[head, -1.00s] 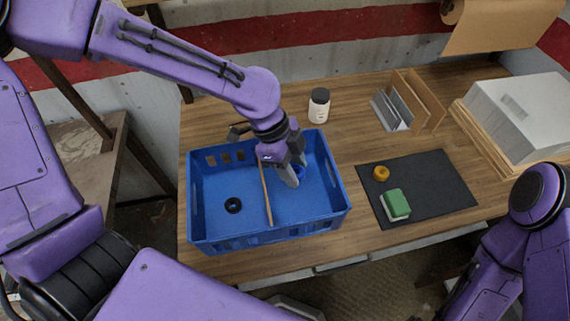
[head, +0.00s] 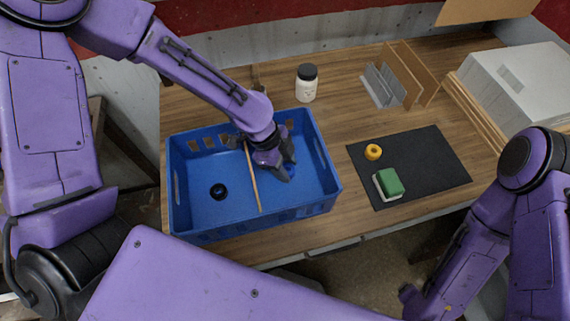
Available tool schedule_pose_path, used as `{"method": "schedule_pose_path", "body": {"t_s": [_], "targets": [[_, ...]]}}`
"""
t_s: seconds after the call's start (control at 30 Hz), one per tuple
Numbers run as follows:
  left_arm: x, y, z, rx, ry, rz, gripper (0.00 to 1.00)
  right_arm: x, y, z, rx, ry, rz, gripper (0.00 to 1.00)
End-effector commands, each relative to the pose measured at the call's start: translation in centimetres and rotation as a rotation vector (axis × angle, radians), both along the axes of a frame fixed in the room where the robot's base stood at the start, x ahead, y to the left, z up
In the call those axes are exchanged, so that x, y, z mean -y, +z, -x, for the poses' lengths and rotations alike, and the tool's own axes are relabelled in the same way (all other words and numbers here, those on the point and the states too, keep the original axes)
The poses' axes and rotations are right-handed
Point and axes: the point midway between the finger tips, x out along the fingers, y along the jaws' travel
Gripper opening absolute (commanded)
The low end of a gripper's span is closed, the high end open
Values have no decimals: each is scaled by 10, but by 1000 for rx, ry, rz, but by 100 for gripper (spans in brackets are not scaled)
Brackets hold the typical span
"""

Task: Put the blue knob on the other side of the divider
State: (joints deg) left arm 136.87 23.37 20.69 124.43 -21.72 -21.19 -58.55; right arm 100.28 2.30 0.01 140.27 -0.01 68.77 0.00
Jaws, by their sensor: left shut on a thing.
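A blue crate (head: 328,203) stands on the table, with a thin wooden divider (head: 253,180) splitting it into a left and a right compartment. My left gripper (head: 284,174) reaches down into the right compartment, just right of the divider. It is shut on the blue knob (head: 291,169), low near the crate floor. The fingers hide most of the knob, and blue on blue makes its outline hard to see. My right arm shows at the right edge, but its gripper fingers are not in view.
A black ring-shaped thing (head: 218,191) lies in the left compartment, with bare floor around it. A white bottle (head: 307,86) stands behind the crate.

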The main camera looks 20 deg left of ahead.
Motion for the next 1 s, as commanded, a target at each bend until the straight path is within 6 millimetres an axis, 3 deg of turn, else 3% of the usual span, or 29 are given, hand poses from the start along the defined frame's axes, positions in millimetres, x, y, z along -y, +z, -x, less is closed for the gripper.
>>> {"method": "schedule_pose_path", "body": {"t_s": [0.03, 0.1, 0.47, 0.8, 1.0], "targets": [[-1, -2, 1, -4, 1, -3, 53, 0, 0, 0, -1, 0, 0, 78], [-1, -2, 1, -5, 1, -3, 68, 0, 0, 1, -2, 0, 0, 78], [-4, 6, -1, -1, 3, -1, 68, 0, -1, 1, -2, 0, 0, 78], [-35, 83, -1, 2, 3, 0, 68, 0, -3, 1, -2, 0, 0, 78], [-46, 107, -1, -2, 2, -1, 68, 0, -3, 1, -2, 0, 0, 78]]}}
